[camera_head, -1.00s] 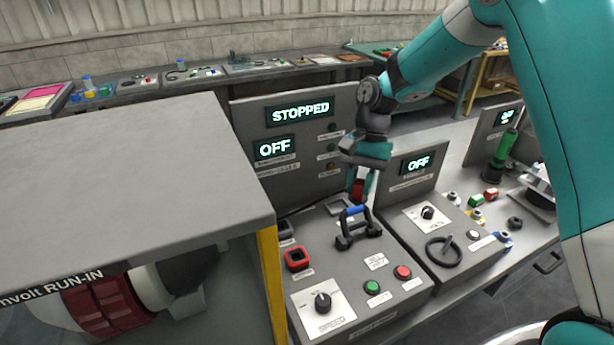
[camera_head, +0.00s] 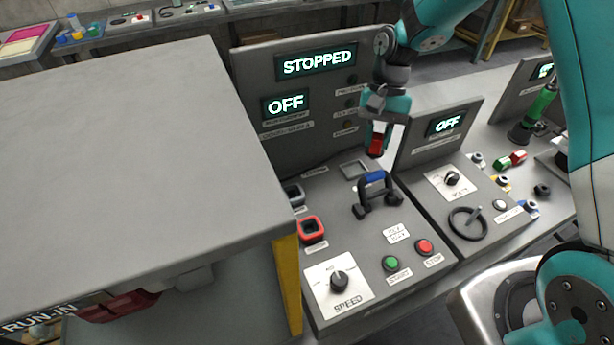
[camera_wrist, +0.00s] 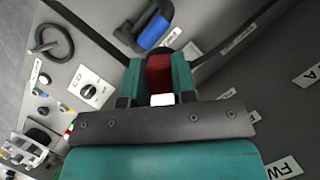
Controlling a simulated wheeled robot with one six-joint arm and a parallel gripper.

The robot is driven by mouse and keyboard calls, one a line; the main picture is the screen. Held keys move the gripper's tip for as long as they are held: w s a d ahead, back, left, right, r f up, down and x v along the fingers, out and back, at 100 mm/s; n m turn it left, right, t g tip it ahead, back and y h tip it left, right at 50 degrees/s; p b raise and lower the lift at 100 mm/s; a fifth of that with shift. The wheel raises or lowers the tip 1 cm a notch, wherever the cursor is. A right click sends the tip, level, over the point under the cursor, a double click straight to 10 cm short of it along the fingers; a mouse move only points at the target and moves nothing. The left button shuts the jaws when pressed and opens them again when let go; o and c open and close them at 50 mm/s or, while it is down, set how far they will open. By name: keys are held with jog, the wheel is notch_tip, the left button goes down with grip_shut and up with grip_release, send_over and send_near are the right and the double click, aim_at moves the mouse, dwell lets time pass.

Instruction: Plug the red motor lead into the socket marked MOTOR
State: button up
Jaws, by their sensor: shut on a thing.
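My gripper (camera_head: 376,148) is shut on a red plug (camera_head: 376,146), the red motor lead's end. The plug also shows between the teal fingers in the wrist view (camera_wrist: 159,75). My gripper holds it above the back of the sloped console, behind the blue-topped handle (camera_head: 375,178). A red-rimmed socket (camera_head: 312,230) lies at the console's left side, left of and nearer than my gripper. A dark-rimmed socket (camera_head: 294,193) is behind it, and a grey-rimmed recess (camera_head: 355,169) is close to the plug, lower left. Their small labels are unreadable, so I cannot tell which says MOTOR.
An upright panel (camera_head: 310,100) reading STOPPED and OFF stands behind the console. A second panel (camera_head: 440,130) reading OFF stands to the right. The speed knob (camera_head: 338,281), green button (camera_head: 391,263) and red button (camera_head: 425,247) are at the front. A large grey cover (camera_head: 120,150) fills the left.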

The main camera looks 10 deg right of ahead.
jog(key=s+a+f+m+t+b, duration=0.1)
jog(key=s+a+f+m, duration=0.1)
jog(key=a, duration=0.3)
jog(key=s+a+f+m+t+y+b, duration=0.1)
jog(key=s+a+f+m+b, duration=0.1)
jog(key=s+a+m, duration=0.2)
jog(key=s+a+f+m+t+y+b, duration=0.1)
jog(key=s+a+f+m, duration=0.1)
jog(key=s+a+m, duration=0.2)
jog(key=shift+a+b, duration=0.4)
jog(key=shift+a, duration=1.35)
jog(key=shift+r+p, duration=0.1)
jog(key=shift+p, duration=0.5)
jog(key=shift+f+b, duration=0.9)
jog(key=shift+f, duration=0.5)
jog(key=o, duration=1)
jog(key=shift+r, duration=0.1)
